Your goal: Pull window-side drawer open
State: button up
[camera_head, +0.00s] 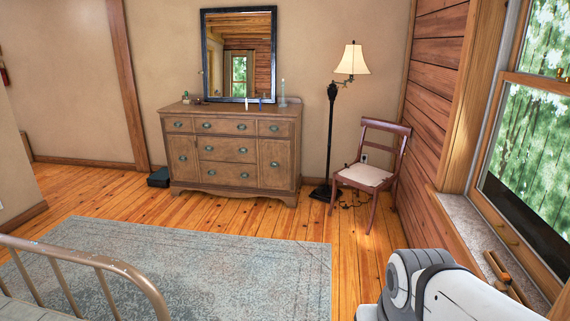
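A brown wooden dresser (205,192) stands against the back wall. Its top row has a left drawer (179,120), a wide middle drawer (226,130) and a right drawer (273,124), the one on the window's side. All look closed flush with the front, with small greenish pulls. Below are a left panel, a right panel (274,181) and wide middle drawers. The window (530,150) is on the right wall. A white and grey part of my arm fills the lower right, well away from the dresser. My gripper is out of the picture.
A wooden chair (365,175) and a floor lamp (333,130) stand right of the dresser. A mirror (239,60) and small items are on top. A patterned rug (230,270) and bare floor lie in front. A metal bed frame (85,258) is lower left.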

aim_at(266, 128)
jog(key=u, duration=0.55)
jog(key=i, duration=1.7)
jog(key=u, duration=0.55)
jog(key=i, duration=1.95)
jog(key=z, duration=0.45)
jog(key=i, duration=1.75)
jog(key=z, duration=0.6)
jog(key=i, duration=0.8)
jog(key=z, duration=0.35)
